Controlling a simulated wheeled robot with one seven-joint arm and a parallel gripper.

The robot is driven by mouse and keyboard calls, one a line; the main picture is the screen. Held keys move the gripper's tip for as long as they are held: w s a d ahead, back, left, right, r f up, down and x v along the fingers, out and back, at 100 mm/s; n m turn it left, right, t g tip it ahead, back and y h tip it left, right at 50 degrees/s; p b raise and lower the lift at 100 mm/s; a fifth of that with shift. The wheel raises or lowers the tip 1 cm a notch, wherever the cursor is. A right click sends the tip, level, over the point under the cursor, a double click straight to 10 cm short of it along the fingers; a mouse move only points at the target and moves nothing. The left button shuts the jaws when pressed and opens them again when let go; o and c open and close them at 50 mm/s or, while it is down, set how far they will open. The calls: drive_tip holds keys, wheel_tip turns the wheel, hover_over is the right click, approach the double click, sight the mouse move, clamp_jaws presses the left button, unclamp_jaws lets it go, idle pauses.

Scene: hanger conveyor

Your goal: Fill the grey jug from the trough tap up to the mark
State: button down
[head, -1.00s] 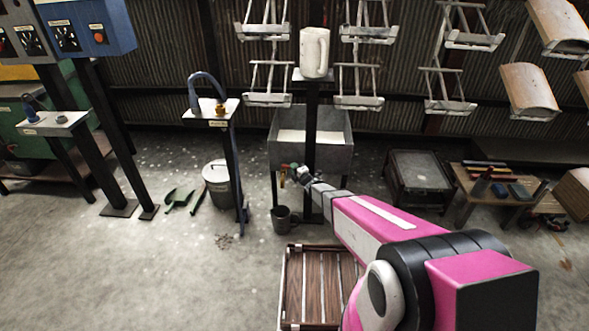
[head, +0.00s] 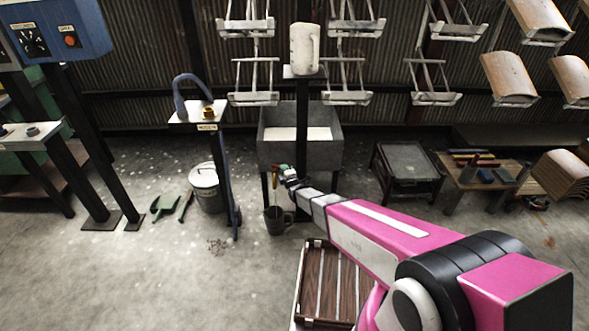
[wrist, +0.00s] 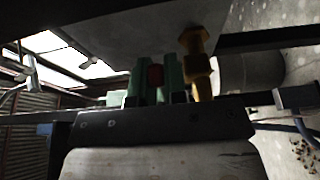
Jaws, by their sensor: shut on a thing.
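The grey jug (head: 276,224) stands upright on the floor below the trough tap, its handle to the right. The grey trough (head: 321,155) stands behind it against a dark post. The brass trough tap (head: 276,181) is at the trough's front left and shows large in the wrist view (wrist: 195,62). My gripper (head: 284,171) is at the tap, above the jug. In the wrist view its green fingers (wrist: 156,80) are shut on a small red part, apparently the tap handle (wrist: 155,77). The jug's water level and mark are too small to see.
A low bench (head: 480,172) and dark table (head: 408,165) are right. Hangers (head: 250,98) hang above.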

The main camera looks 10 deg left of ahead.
idle(0.4)
drive_tip(key=c, duration=1.2)
unclamp_jaws()
drive_tip(key=shift+o, duration=0.2)
drive_tip(key=v, duration=1.1)
